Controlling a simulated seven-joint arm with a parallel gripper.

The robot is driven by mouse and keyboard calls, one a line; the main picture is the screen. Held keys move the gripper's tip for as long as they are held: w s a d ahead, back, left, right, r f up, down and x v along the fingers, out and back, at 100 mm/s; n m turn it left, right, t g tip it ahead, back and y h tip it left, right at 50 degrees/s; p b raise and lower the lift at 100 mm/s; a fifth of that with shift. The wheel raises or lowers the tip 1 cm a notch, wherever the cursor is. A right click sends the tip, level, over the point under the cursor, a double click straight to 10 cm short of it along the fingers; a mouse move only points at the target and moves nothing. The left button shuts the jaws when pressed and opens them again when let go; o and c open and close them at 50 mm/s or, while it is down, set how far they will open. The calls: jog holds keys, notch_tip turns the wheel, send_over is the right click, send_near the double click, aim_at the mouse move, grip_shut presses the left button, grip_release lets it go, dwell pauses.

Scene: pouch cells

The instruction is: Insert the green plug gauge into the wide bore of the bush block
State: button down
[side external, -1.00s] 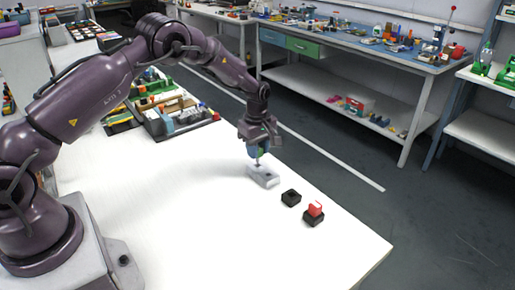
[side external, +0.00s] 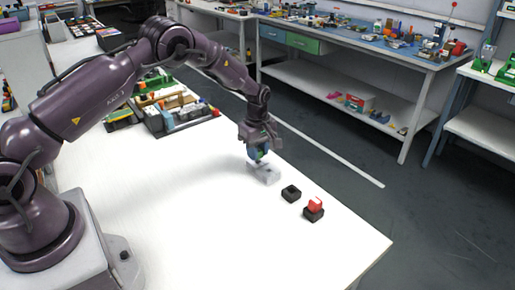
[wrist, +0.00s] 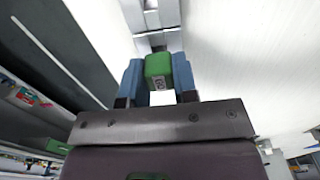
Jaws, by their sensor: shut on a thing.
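My gripper (side external: 258,153) is shut on the green plug gauge, low over the bush block. In the wrist view the blue fingers (wrist: 158,80) hold the green handle (wrist: 158,66) between them. The grey bush block (side external: 265,174) lies on the white table directly below my gripper. Part of the block (wrist: 148,18) also shows beyond the handle in the wrist view. The gauge's lower end is hidden or too small to make out. I cannot tell how deep it sits in a bore, or which bore.
A black block (side external: 291,194) with a recess stands to the right of the bush block. Beyond it is a black base with a red piece (side external: 315,205) on top. A tray of coloured parts (side external: 175,108) lies at the back left. The table's front is clear.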

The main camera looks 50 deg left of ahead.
jog(key=shift+f, duration=0.7)
jog(key=c, duration=0.8)
grip_release()
notch_tip(320, 180, up, 13)
